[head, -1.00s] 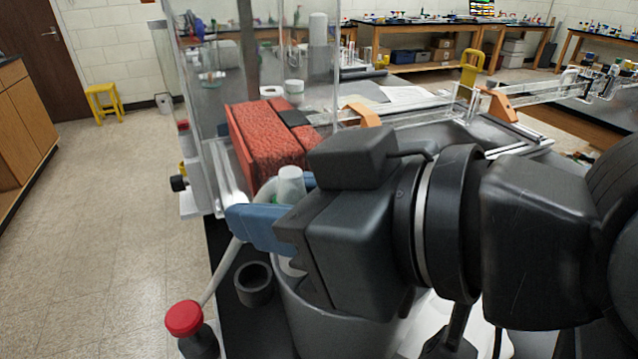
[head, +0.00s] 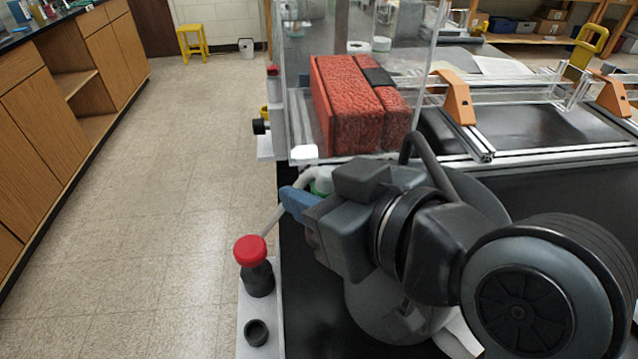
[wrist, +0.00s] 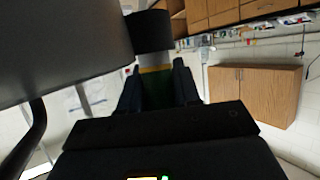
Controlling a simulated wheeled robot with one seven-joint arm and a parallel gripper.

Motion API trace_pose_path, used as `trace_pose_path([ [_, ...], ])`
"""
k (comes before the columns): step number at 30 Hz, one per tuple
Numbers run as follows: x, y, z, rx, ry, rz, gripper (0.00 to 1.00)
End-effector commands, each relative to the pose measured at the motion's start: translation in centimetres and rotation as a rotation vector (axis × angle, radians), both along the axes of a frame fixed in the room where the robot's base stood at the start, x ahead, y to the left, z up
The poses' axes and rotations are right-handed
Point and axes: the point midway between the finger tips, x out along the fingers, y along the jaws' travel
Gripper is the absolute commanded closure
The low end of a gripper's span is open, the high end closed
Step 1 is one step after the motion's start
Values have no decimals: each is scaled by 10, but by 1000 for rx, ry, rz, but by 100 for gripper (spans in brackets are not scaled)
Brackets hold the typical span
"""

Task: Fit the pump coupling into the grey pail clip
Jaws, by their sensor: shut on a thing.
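My gripper (head: 296,203) has blue fingers and is at the left end of my arm, above the left edge of the black bench. In the wrist view, the fingers (wrist: 158,90) are shut on a green piece with a tan end, which I take as the pump coupling (wrist: 157,92). In the head view, only a bit of green (head: 322,184) shows behind the fingers, beside a pale hose. The grey pail (head: 368,312) is under my arm and largely covered by it. I cannot make out its clip. A black cylinder (wrist: 149,32) stands beyond the fingertips.
A red-capped black post (head: 254,262) and a small black cup (head: 257,333) stand on a pale strip at the left. A clear enclosure with a red block (head: 358,108) is behind my gripper. Orange brackets (head: 453,96) stand on rails at right.

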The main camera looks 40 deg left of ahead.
Motion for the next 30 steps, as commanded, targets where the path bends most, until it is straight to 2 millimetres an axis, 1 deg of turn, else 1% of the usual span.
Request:
trace_pose_path([
  [12,0,0,-9,3,-1,-1,100],
  [13,0,0,-8,3,-2,-1,66],
  [18,0,0,-7,3,-1,0,50],
  [21,0,0,-7,3,-1,0,43],
  [27,0,0,-7,3,-1,0,43],
  [30,0,0,-1,3,-2,1,43],
])
